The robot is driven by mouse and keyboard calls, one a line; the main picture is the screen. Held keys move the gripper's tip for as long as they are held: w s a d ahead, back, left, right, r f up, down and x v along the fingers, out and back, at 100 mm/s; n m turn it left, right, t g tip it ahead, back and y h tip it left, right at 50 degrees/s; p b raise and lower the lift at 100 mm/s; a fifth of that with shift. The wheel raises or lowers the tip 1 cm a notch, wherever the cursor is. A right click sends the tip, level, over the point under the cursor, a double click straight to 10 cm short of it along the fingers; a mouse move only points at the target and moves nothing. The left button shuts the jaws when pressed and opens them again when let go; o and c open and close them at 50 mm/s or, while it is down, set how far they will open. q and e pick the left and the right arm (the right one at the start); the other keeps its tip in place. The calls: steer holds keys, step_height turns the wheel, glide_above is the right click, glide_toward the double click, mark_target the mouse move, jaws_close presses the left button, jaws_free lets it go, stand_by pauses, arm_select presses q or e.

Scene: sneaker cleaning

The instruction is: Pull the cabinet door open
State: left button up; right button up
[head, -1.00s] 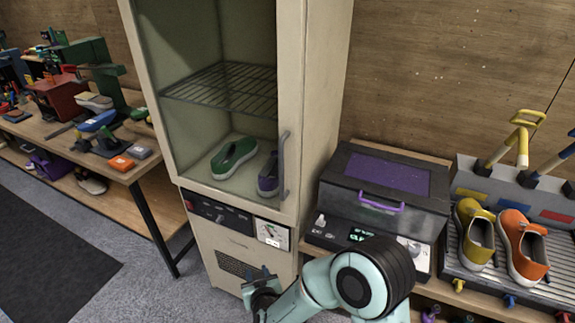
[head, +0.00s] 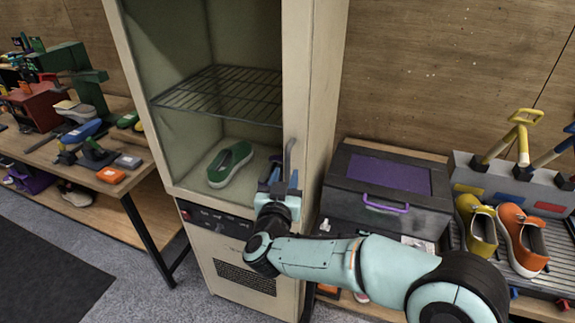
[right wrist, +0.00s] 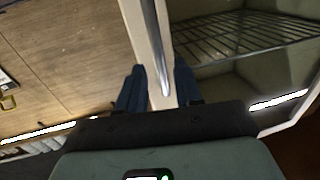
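The tall cream cabinet (head: 322,110) stands in the middle of the head view, its see-through door looking shut. The door's grey vertical handle (head: 289,158) is on its right edge. My right gripper (head: 279,182) is at the lower part of the handle and hides some of it. In the right wrist view, the two dark fingers of my right gripper (right wrist: 158,82) stand apart, with the handle (right wrist: 159,50) running down between them. I see gaps beside the bar, so the fingers do not look closed on it. My left gripper is out of view.
A green shoe (head: 231,163) is inside the cabinet below a wire shelf (head: 222,94). A dark box with a purple lid (head: 390,174) stands close on the right, near yellow and orange (head: 522,240) shoes. A cluttered workbench (head: 135,178) is on the left.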

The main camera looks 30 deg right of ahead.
mark_target(287, 170)
steer(key=shift+x, duration=2.1)
jaws_close()
steer(key=shift+a, duration=0.1)
